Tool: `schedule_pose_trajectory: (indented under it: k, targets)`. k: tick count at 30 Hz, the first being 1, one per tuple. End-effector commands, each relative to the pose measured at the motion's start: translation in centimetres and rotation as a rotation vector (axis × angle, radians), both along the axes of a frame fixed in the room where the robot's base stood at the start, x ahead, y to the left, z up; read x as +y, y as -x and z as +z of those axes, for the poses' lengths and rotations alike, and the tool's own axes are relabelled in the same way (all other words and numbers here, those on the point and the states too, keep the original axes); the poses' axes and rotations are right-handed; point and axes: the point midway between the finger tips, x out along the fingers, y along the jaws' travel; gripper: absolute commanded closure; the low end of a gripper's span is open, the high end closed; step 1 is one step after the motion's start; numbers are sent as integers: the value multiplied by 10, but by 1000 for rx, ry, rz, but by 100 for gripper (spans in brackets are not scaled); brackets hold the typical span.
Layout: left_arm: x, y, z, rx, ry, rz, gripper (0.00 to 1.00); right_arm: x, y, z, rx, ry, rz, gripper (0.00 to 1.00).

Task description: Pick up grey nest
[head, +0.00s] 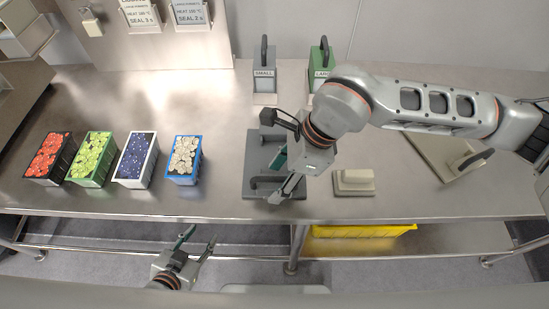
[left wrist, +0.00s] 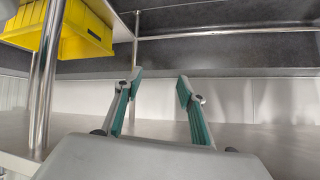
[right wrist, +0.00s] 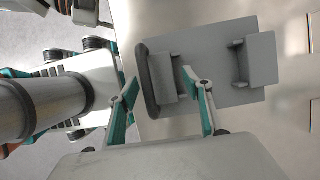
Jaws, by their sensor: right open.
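The grey nest (head: 257,160) is a flat grey plate with raised blocks and a dark handle along one edge. It lies on the steel table near the front edge, partly hidden by my right arm. The right wrist view shows the nest (right wrist: 212,80) with its two blocks and the dark handle (right wrist: 148,82). My right gripper (head: 280,172) is open over the front side of the nest. In the right wrist view its fingertips (right wrist: 159,79) appear on either side of the handle, not closed on it. My left gripper (head: 201,238) is open and empty, below the table's front edge.
Red, green, blue-filled and cream-filled bins (head: 185,160) stand at the left. SMALL (head: 264,80) and LARGE (head: 321,75) handled tools stand behind. A beige block (head: 353,183) and beige plate (head: 440,150) lie right. A yellow crate (head: 365,231) is below the table.

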Motion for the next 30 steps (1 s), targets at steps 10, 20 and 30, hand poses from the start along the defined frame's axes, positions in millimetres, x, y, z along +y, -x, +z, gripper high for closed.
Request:
schedule_pose_trajectory:
  k: [10, 20, 30]
  targets:
    - [1, -12, 9, -26, 0, 1, 60, 3, 0, -5, -2, -1, 1, 58]
    - [1, -6, 4, -13, -2, 1, 60, 3, -1, -4, -4, -3, 2, 100]
    - [1, 1, 0, 3, -2, 1, 60, 3, -1, 8, -6, -3, 2, 100]
